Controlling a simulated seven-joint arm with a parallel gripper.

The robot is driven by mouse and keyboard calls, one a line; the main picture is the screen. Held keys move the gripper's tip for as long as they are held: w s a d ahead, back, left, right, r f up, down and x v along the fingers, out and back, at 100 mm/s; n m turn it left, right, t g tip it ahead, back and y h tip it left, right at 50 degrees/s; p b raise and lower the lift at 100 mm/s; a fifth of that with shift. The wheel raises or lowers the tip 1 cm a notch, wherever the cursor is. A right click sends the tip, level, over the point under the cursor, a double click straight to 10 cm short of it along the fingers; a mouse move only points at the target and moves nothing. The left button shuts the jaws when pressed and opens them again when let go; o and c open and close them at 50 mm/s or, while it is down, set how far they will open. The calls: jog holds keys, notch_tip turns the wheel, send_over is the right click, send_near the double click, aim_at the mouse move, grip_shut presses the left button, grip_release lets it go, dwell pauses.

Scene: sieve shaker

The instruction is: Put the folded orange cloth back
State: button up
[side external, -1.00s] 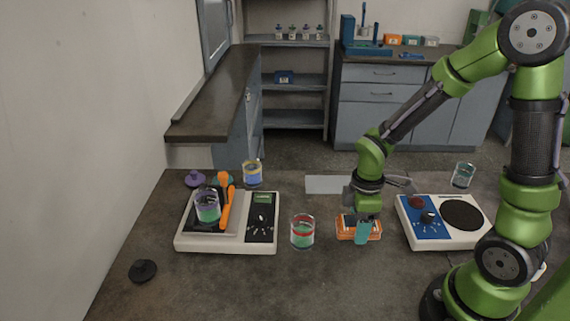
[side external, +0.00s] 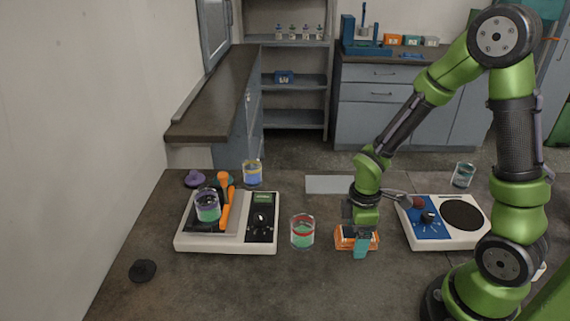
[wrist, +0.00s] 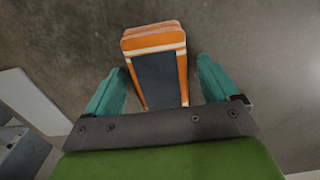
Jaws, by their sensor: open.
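The folded orange cloth (side external: 343,240) lies on the dark table, right of the red-banded beaker. In the wrist view the cloth (wrist: 153,42) shows orange with a white stripe and a dark middle section. My gripper (side external: 361,243) is low over the cloth in the side view and hides part of it. In the wrist view my gripper (wrist: 160,66) is open, with one teal finger on each side of the cloth. Gaps show between the fingers and the cloth, and its near end is hidden behind the gripper body.
The red-banded beaker (side external: 303,232) stands close on the left. A balance (side external: 247,247) with a beaker and orange-handled tools is further left. A hotplate (side external: 447,240) is on the right. A pale flat panel (side external: 329,184) lies behind.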

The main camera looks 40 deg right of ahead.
jog(key=s+a+r+m+t, duration=0.1)
jog(key=r+m, duration=0.3)
jog(key=r, duration=0.4)
jog(key=s+a+r+m+t+y, duration=0.1)
jog(key=a+r+m+t, duration=0.1)
jog(key=r, duration=0.6)
jog(key=s+a+r+m+t+y, duration=0.1)
jog(key=s+a+r+m+t, duration=0.1)
jog(key=r+m+t, duration=0.2)
notch_tip(320, 180, up, 4)
jog(key=m, duration=0.3)
jog(key=shift+r, duration=0.15)
